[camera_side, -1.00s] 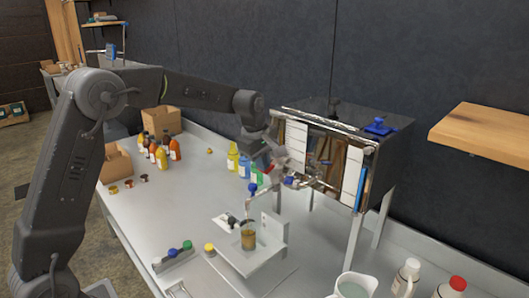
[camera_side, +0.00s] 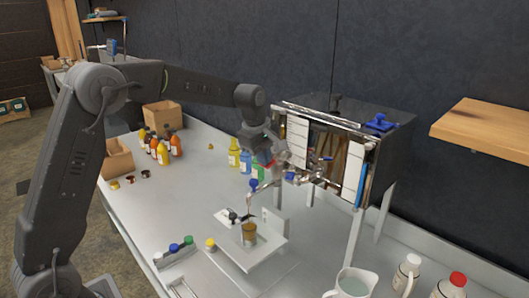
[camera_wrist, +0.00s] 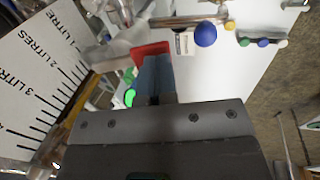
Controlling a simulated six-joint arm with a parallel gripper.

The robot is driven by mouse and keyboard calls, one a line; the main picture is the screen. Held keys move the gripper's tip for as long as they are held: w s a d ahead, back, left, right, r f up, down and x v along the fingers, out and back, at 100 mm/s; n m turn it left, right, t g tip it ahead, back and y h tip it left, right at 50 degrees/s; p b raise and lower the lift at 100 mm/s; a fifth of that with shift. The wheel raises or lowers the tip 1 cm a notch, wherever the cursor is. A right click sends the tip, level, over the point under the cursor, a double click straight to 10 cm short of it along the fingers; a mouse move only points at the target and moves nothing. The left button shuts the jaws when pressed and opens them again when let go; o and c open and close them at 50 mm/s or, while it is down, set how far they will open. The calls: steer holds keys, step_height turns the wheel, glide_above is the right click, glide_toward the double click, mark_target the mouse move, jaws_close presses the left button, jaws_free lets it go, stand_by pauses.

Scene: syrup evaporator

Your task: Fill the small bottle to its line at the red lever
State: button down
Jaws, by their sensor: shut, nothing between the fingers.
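The evaporator (camera_side: 340,110) is a shiny metal box on legs with white scale panels on its front. My gripper (camera_side: 267,158) is in front of its left front corner, beside the red lever (camera_side: 264,164). In the wrist view, my shut, empty fingers (camera_wrist: 153,90) point at the red lever (camera_wrist: 150,49) and overlap its lower edge; I cannot tell if they touch. The small bottle (camera_side: 249,234) stands upright below the spout on a light platform (camera_side: 268,254). It holds amber liquid, but its line is too small to make out.
A blue-handled tap (camera_side: 253,184) is above the platform; its blue knob also shows in the wrist view (camera_wrist: 205,34). A jug (camera_side: 352,285) and white bottles (camera_side: 405,273) are at front right.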

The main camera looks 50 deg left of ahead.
steer(key=shift+r, duration=0.75)
steer(key=w+v, duration=0.1)
steer(key=v, duration=1.2)
steer(key=shift+r, duration=0.5)
steer(key=s+d+m+t, duration=0.1)
steer(key=s+d+m, duration=0.25)
steer(key=s, duration=0.35)
steer(key=s+d+m+t, duration=0.1)
steer(key=s+d+m, duration=0.1)
steer(key=s+m, duration=0.45)
steer(key=s+d+f+m, duration=0.1)
steer(key=s+f+m, duration=0.3)
steer(key=s, duration=0.4)
steer(key=s+d+f+m+t, duration=0.1)
steer(key=s+f+m, duration=0.3)
steer(key=s+f, duration=0.2)
steer(key=shift+s+d+f, duration=0.3)
steer(key=shift+s+f, duration=0.05)
steer(key=shift+s, duration=0.75)
